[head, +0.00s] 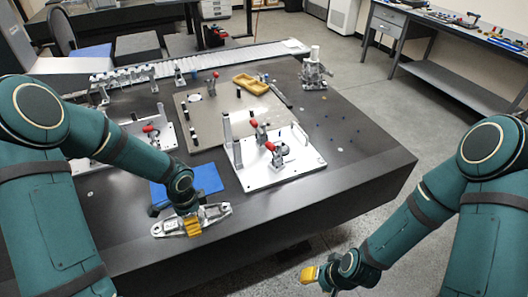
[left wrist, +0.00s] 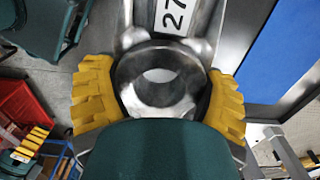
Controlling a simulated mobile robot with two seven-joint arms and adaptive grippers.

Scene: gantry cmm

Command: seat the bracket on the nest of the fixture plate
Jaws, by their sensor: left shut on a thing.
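The bracket (head: 218,213) is a silver metal part with a round bored boss, at the table's front edge in front of the blue mat. My left gripper (head: 193,224) is shut on it, with yellow fingers on both sides of the boss (left wrist: 158,78) in the left wrist view. I cannot tell whether the bracket touches the table. The white fixture plate (head: 310,163) lies to the right and farther back, with red-handled clamps (head: 270,146) and upright posts on it. Its nest is not clear to make out. My right gripper (head: 310,274) is off the table's front, its fingers too small to read.
A blue mat (head: 208,180) lies behind the bracket. Another clamp plate (head: 125,135) is at the left, partly behind my arm. The table's right front area (head: 365,160) is clear.

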